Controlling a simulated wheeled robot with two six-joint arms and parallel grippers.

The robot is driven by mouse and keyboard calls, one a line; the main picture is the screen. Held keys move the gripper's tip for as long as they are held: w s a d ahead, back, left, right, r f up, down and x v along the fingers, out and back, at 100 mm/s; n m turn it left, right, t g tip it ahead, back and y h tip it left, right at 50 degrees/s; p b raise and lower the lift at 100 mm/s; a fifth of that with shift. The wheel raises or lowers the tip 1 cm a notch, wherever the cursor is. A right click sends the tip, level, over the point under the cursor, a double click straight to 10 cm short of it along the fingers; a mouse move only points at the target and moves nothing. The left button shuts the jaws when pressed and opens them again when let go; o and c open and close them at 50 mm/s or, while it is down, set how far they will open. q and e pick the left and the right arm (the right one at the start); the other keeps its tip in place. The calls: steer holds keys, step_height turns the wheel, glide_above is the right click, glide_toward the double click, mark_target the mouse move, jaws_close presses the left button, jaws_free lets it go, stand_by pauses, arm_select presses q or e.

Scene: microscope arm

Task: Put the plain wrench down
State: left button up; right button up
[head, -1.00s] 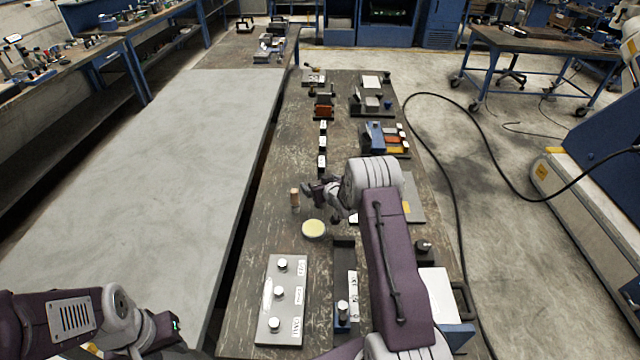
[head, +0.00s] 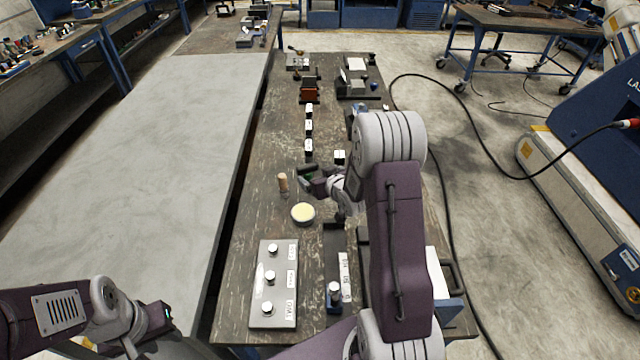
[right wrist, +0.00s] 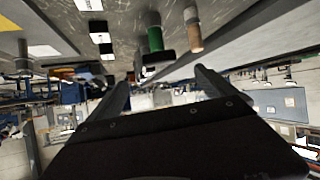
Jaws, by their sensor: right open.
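I cannot make out a plain wrench in either view. My right gripper (head: 308,177) is over the middle of the dark bench, beside an upright wooden peg (head: 283,183). In the right wrist view its two fingers (right wrist: 165,82) are spread apart with nothing seen held between them. Beyond the fingers are a green cylinder (right wrist: 155,39) and the wooden peg (right wrist: 194,30). My left gripper (head: 150,318) is low at the left, off the near end of the bench; its fingers are not clear.
A pale yellow round dish (head: 303,213) sits below the right gripper. A grey plate (head: 258,285) with several silver knobs lies at the near left. Small labelled black blocks (head: 309,128) stand in a row. The long grey table (head: 130,150) is bare.

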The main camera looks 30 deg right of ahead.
steer(key=s+a+g, duration=0.5)
steer(key=s+a, duration=0.1)
steer(key=s, duration=0.7)
steer(key=s+a+g+y, duration=0.1)
steer(key=s+a+g, duration=0.5)
steer(key=s, duration=0.7)
steer(key=shift+s+a+f, duration=0.4)
steer(key=shift+a, duration=0.3)
steer(key=shift+s, duration=0.1)
stand_by(0.4)
